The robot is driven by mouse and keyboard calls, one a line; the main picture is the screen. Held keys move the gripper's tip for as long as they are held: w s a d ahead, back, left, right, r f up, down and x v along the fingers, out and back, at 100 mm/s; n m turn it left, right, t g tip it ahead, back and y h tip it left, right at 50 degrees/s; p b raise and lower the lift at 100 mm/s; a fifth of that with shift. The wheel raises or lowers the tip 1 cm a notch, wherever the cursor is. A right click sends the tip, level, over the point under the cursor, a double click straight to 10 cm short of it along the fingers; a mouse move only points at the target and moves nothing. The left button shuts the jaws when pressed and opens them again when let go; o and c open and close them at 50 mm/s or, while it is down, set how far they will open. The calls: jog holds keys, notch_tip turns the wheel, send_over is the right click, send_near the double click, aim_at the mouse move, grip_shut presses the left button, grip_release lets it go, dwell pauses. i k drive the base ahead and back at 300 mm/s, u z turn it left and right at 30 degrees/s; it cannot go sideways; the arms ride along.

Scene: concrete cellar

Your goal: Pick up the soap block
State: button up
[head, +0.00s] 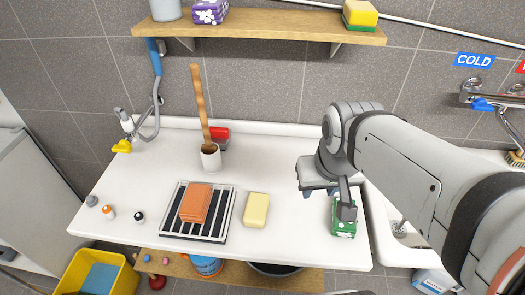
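A pale yellow block (256,210), which looks like the soap block, lies on the white counter (285,250), just right of a dark slatted rack (168,229). It is fully visible and nothing touches it. An orange block (195,203) lies on the rack. My gripper (328,196) is to the right of the yellow block, apart from it, pointing down over the counter. A green packet (338,229) lies under or beside the gripper and is partly covered by it. The finger gap is not clear from this angle.
A white cup (210,158) holding a wooden handle stands behind the rack, with a red object (219,133) beside it. Small bottles (109,213) stand at the left. A wooden shelf (262,24) hangs above; a basin (388,235) is at the right.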

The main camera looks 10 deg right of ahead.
aim_at(255, 215)
jog(key=z, duration=0.25)
jog(key=k, duration=1.2)
jog(key=u, duration=0.4)
jog(key=i, duration=1)
jog(key=u, duration=0.05)
